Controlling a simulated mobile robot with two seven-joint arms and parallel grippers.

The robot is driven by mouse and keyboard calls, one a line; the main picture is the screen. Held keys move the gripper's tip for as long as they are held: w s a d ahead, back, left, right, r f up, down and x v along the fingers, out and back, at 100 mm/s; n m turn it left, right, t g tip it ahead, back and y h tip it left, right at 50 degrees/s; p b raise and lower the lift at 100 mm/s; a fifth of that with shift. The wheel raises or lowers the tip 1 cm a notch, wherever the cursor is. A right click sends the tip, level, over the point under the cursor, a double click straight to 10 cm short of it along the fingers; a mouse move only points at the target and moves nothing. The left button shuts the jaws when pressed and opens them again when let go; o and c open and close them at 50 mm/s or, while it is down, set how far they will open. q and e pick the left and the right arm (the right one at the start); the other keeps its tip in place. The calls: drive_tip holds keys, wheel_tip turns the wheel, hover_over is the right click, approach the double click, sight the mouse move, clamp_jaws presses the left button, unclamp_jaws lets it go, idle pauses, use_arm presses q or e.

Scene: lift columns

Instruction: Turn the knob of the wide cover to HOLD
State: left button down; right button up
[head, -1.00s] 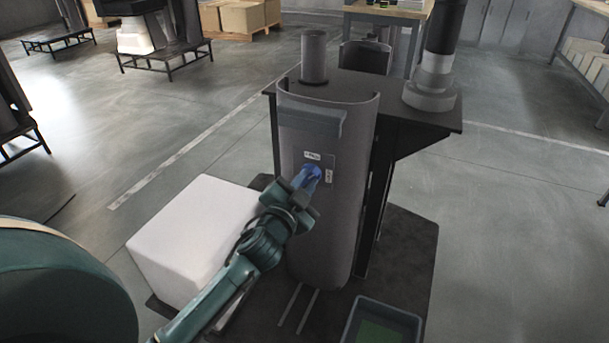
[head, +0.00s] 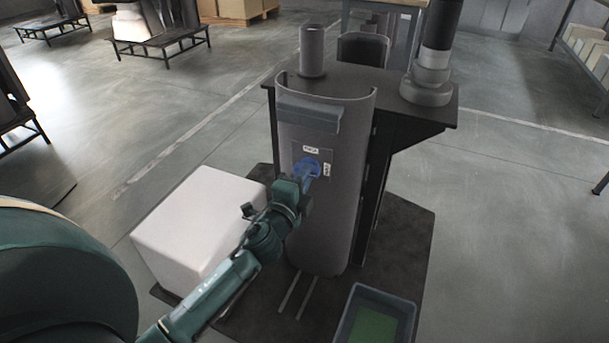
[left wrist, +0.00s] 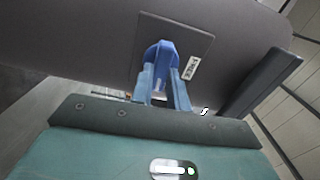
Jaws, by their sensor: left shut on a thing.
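The wide cover (head: 325,225) is a tall grey curved shell with a ledge near its top, standing in front of a dark stand. Its blue knob (left wrist: 160,52) sits on a square plate (left wrist: 203,42). My left gripper (left wrist: 163,92) is shut on the knob, with its light blue fingers on either side of it. A label reading FREE (left wrist: 191,67) is beside the knob; it appears as the upper label (head: 311,149) in the head view. A second label (head: 327,170) right of the knob is too small to read. The knob's pointing direction is unclear. My right gripper is not in view.
A white block (head: 195,225) stands left of the cover. A blue-grey bin (head: 350,312) with a green floor is at the front right. The dark stand (head: 425,118) carries a column at right and a short grey tube (head: 312,52). Open floor lies on both sides.

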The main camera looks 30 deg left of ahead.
use_arm(q)
drive_tip(key=shift+m, duration=0.4)
drive_tip(key=c, duration=1.4)
unclamp_jaws()
drive_tip(key=shift+o, duration=0.2)
drive_tip(key=shift+s, duration=0.1)
drive_tip(key=s+b, duration=0.1)
drive_tip(key=s, duration=1.2)
drive_tip(key=shift+d, duration=0.4)
